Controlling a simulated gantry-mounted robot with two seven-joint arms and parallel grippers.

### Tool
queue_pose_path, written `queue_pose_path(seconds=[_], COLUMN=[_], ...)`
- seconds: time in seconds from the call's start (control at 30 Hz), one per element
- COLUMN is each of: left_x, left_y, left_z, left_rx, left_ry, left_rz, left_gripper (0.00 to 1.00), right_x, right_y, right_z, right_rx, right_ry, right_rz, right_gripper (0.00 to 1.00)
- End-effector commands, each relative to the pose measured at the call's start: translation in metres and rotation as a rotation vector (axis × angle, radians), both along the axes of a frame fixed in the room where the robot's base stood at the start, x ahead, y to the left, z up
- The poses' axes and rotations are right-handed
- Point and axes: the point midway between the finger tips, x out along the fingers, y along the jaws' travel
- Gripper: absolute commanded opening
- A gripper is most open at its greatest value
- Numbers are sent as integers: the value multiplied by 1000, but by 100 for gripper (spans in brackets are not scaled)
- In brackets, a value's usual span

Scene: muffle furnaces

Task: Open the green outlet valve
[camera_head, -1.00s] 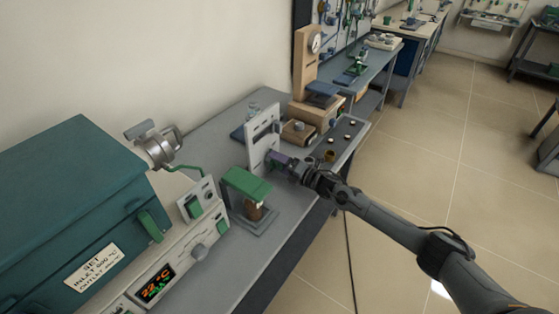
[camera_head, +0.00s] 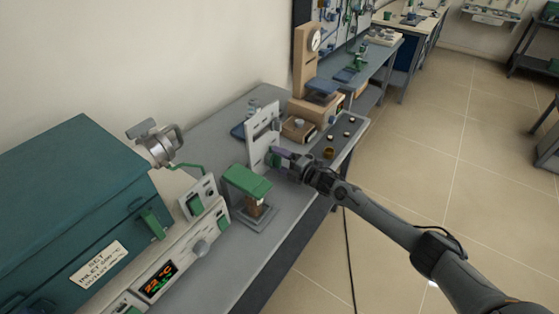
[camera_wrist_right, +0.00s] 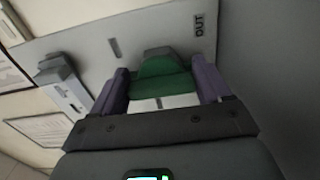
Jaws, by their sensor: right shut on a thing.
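The green outlet valve (camera_wrist_right: 163,72) is a green handle on an upright white panel (camera_wrist_right: 245,38), near a label reading "OUT" in the right wrist view. In the head view the white panel (camera_head: 260,131) stands on the bench, and the valve is mostly hidden behind my gripper. My right gripper (camera_wrist_right: 162,88) has its two purple fingers on either side of the green handle and is shut on it. In the head view the right gripper (camera_head: 279,157) is at the panel's right face. My left gripper is not in view.
A teal furnace (camera_head: 75,205) with a lit display is at the left. A green-topped stand (camera_head: 246,182) is just left of the panel. A wooden press-like device (camera_head: 305,75) stands behind. The bench's right edge lies under my right arm, with open floor beyond.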

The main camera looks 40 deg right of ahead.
Motion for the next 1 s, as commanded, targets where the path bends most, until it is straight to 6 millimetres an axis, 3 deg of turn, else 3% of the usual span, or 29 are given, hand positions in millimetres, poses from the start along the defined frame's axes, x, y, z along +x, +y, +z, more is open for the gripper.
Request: queue_pose_path(seconds=[0.13,0.17,0.3,0.67,1.0], left_x=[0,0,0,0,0], left_y=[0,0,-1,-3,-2], left_z=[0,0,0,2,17], left_rx=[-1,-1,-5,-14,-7], left_ry=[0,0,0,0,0], left_rz=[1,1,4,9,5], left_gripper=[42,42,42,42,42], right_x=[0,0,0,-3,-43], right_y=[0,0,0,-1,-14], right_z=[0,0,0,0,1], right_rx=[2,2,1,0,-2], right_ry=[0,0,-1,1,4], right_rz=[0,0,0,0,-1], right_gripper=[47,80,98,98,98])
